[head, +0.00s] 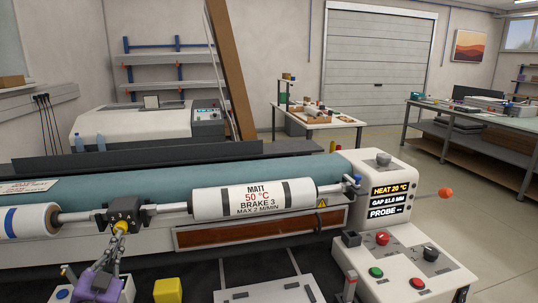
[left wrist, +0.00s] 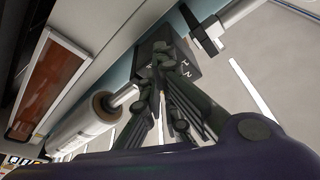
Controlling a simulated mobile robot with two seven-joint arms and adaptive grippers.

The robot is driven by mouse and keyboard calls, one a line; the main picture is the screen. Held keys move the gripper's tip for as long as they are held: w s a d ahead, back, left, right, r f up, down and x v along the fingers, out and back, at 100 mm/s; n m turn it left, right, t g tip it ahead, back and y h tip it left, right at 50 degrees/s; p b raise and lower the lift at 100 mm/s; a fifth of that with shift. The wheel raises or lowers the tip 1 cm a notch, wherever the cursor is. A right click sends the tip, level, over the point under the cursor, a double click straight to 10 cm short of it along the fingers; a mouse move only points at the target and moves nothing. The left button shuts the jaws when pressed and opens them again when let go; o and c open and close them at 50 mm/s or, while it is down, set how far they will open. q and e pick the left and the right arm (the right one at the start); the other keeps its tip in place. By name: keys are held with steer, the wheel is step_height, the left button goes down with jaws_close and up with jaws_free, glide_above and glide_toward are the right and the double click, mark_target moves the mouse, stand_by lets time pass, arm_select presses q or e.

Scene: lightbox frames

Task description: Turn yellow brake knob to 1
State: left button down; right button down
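The yellow brake knob (head: 120,227) sits on the front of a black block (head: 126,210) on the roller shaft, left of the white MATT roll. The roll label (head: 240,198) reads 50 °C, BRAKE 3, MAX 2 M/MIN. My left gripper (head: 117,238), with its purple body, reaches up from below to the knob. In the left wrist view its dark fingers (left wrist: 163,80) come close together in front of the black block (left wrist: 170,62). The fingertips hide the knob there, so I cannot tell whether they grip it. The knob's setting is unreadable. My right gripper is out of view.
A yellow block (head: 168,290) lies near the front, right of my gripper. The teal roller (head: 150,175) runs behind the shaft.

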arm_select(q)
steer(key=shift+w+d, duration=0.1)
steer(key=shift+d, duration=0.2)
steer(key=shift+f, duration=0.1)
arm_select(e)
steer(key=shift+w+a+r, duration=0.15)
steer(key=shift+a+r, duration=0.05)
arm_select(q)
steer(key=shift+f, duration=0.1)
